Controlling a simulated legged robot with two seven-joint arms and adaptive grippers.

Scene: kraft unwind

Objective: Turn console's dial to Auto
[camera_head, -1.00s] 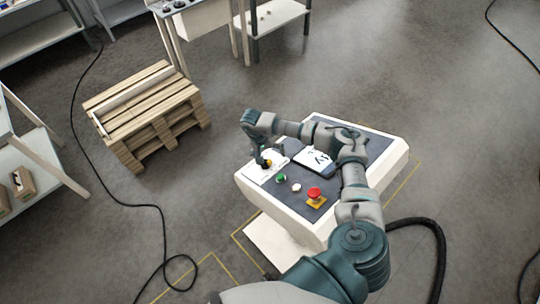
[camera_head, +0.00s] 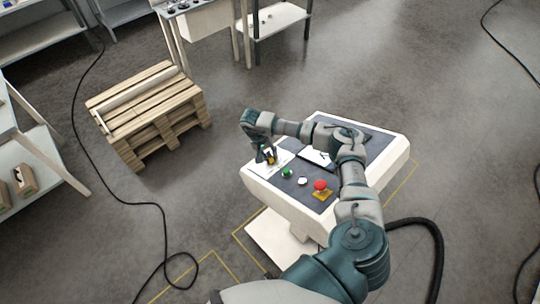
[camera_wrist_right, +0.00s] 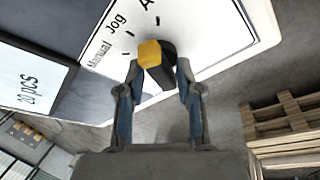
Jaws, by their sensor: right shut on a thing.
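The console (camera_head: 300,185) is a white pedestal with a dark sloped top. Its dial (camera_wrist_right: 155,60), black with a yellow face, sits on a white label plate (camera_wrist_right: 215,35) marked Manual, Jog and a word starting with A that is cut off at the top edge. My right gripper (camera_wrist_right: 154,75) is shut on the dial, one finger on each side, and it also shows at the console's left end in the head view (camera_head: 266,158). The dial's pointer mark is not clear to me. My left gripper is not in view.
A green button (camera_head: 287,173), a white button (camera_head: 302,181) and a red mushroom button (camera_head: 320,185) on a yellow base sit along the console's front. A wooden pallet stack (camera_head: 150,110) stands to the left. Cables lie on the floor.

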